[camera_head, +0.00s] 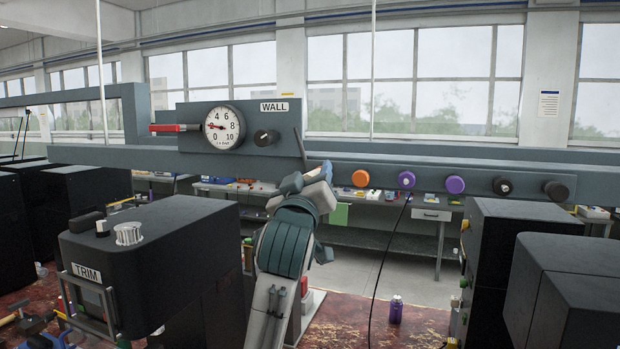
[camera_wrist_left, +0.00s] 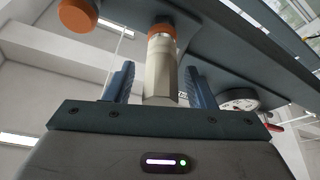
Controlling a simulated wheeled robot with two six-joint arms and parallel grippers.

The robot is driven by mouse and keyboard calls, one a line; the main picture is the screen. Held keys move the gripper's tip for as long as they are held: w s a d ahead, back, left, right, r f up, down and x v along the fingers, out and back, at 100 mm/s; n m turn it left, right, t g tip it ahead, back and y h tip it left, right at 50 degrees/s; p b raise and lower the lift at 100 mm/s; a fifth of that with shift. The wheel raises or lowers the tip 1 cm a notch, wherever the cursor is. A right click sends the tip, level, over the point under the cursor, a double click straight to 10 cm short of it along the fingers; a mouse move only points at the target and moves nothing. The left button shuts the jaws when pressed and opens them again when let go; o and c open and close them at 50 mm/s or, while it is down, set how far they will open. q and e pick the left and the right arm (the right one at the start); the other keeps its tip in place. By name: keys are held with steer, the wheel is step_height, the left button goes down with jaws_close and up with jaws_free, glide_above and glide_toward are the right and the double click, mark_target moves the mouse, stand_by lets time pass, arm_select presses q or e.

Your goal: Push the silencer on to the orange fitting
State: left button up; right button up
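The silencer (camera_wrist_left: 160,75) is a pale cream cylinder standing upright in the left wrist view. Its upper end is at the orange fitting (camera_wrist_left: 162,29) under the grey beam; whether it is fully seated I cannot tell. My left gripper (camera_wrist_left: 159,72) has its two blue fingers on either side of the silencer, with narrow gaps showing, so it looks open around it. The silencer's lower end is close to my palm. In the head view my left gripper (camera_head: 305,165) is raised in front of the beam; the silencer and fitting cannot be made out there. My right gripper is not in view.
The grey beam (camera_head: 450,168) carries an orange knob (camera_head: 361,178), purple knobs (camera_head: 406,180) and black knobs. A gauge (camera_head: 222,127) with a red lever is left of my gripper. A black TRIM box (camera_head: 170,235) stands lower left. A purple bottle (camera_head: 396,310) stands below.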

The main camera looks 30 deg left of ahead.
arm_select(q)
steer(key=shift+s+d+f, duration=0.1)
steer(key=shift+s, duration=0.05)
steer(key=b+v, duration=0.4)
steer(key=v, duration=0.6)
steer(key=shift+s+b, duration=0.25)
steer(key=shift+b, duration=0.05)
